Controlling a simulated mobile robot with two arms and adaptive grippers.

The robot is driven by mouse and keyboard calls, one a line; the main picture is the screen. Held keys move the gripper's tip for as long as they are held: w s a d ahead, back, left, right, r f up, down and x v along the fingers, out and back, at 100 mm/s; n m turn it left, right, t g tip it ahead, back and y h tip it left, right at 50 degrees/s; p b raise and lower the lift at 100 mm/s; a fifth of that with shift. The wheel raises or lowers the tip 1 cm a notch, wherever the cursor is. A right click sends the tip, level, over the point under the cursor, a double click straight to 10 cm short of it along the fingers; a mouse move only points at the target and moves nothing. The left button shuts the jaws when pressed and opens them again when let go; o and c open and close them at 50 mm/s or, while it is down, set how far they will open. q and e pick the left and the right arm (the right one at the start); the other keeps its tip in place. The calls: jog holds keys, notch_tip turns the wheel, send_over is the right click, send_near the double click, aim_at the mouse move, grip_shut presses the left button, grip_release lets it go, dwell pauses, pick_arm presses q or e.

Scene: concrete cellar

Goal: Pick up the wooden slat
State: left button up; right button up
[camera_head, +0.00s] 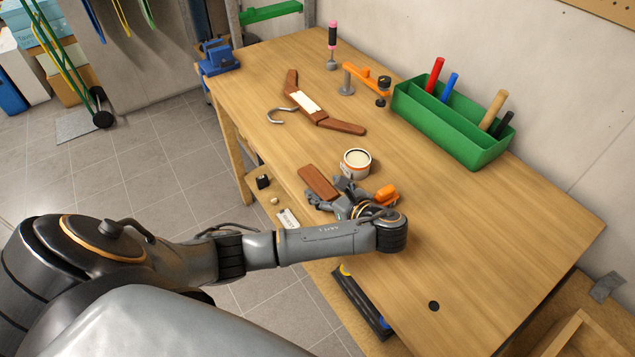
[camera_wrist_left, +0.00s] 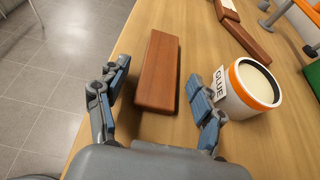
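The wooden slat (camera_head: 317,182) is a short reddish-brown block lying on the workbench (camera_head: 450,240) near its front edge. In the left wrist view the slat (camera_wrist_left: 158,72) lies between the two finger lines, its near end close to the palm. My left gripper (camera_head: 332,197) is low over the bench at the slat's near end. In the wrist view its blue-padded fingers (camera_wrist_left: 160,92) are spread, with gaps on both sides of the slat. Whether the fingers reach down to the bench top is hard to tell. My right gripper is not in view.
A glue pot (camera_wrist_left: 253,86) stands close beside the right finger; it also shows in the head view (camera_head: 355,162). An orange object (camera_head: 386,193) appears by the gripper. A wooden hanger (camera_head: 310,105) and a green caddy (camera_head: 455,125) lie farther back. The bench's right part is mostly clear.

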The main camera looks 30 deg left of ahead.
pick_arm(q)
jog(key=c, duration=1.1)
jog(key=shift+r, duration=0.1)
